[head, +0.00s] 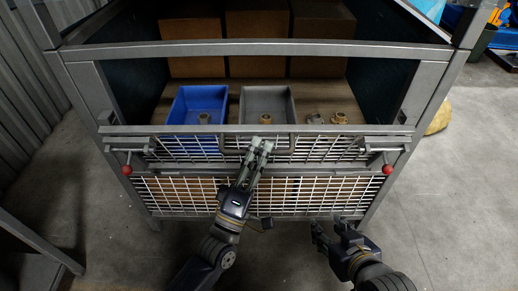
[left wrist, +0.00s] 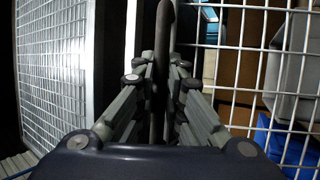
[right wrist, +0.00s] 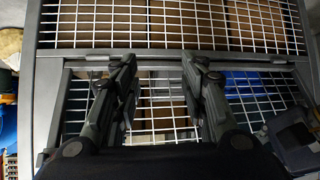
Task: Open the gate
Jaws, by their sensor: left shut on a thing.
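The gate (head: 325,149) is a wire-mesh panel in a grey metal frame at the upper front of the bench-like cage. A latch with a red knob sits at each end, the left knob (head: 127,170) and the right knob (head: 388,169). My left gripper (head: 264,146) is at the middle of the gate. In the left wrist view its fingers are shut on a dark bar handle (left wrist: 166,25). My right gripper (head: 333,225) is open and empty, low before the lower mesh (head: 300,190). The right wrist view shows its fingers apart with mesh behind.
Behind the gate stand a blue bin (head: 187,118), a grey bin (head: 282,102) and small brass-coloured parts (head: 340,118) on a wooden shelf. Cardboard boxes (head: 257,27) stand at the back. Grey posts and a top rail (head: 250,48) frame the opening.

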